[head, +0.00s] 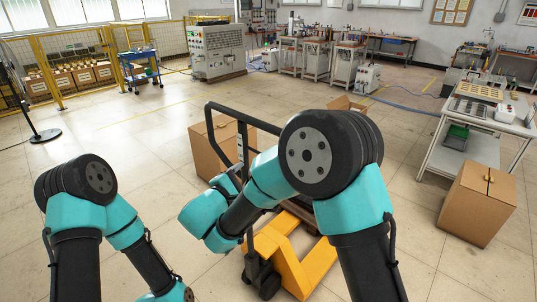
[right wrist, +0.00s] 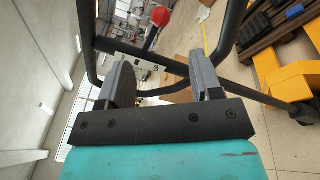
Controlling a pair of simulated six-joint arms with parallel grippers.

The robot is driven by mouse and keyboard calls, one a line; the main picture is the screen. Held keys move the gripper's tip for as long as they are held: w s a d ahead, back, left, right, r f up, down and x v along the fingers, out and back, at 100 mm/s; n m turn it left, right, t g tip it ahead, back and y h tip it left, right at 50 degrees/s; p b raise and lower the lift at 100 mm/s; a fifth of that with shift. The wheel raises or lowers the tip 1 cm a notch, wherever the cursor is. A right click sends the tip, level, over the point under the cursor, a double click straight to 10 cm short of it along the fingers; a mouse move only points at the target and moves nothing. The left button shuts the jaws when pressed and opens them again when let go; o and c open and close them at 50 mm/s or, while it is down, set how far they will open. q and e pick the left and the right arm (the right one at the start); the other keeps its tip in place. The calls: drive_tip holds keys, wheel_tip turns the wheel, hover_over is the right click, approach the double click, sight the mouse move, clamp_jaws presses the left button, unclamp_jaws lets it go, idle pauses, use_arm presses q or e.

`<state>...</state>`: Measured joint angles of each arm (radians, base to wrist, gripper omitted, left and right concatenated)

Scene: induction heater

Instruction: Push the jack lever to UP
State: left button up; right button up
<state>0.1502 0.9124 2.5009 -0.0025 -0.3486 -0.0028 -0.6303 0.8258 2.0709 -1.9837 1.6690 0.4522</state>
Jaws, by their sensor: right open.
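The yellow pallet jack (head: 320,265) stands on the floor in front of me, its black handle frame (head: 209,135) rising behind my right arm. My right gripper (head: 226,184) is at the handle, partly hidden by my own wrist. In the right wrist view, my right gripper (right wrist: 161,64) is open, with the black handle bars (right wrist: 86,45) around and beyond its fingers. A red knob (right wrist: 161,16) on a short dark stalk, which looks like the jack lever, is beyond the fingertips. I cannot tell whether anything touches. My left gripper is out of view.
A cardboard box (head: 204,150) stands behind the handle, and another box (head: 478,205) stands at the right by a work table (head: 455,150). A heater cabinet (head: 217,52) and a blue cart (head: 140,70) are farther back. The floor at left is mostly clear.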

sight(257, 152)
drive_tip(key=x, duration=1.4)
drive_tip(key=shift+w+d, duration=0.25)
drive_tip(key=shift+w, duration=0.05)
drive_tip(key=shift+f, duration=0.1)
clamp_jaws()
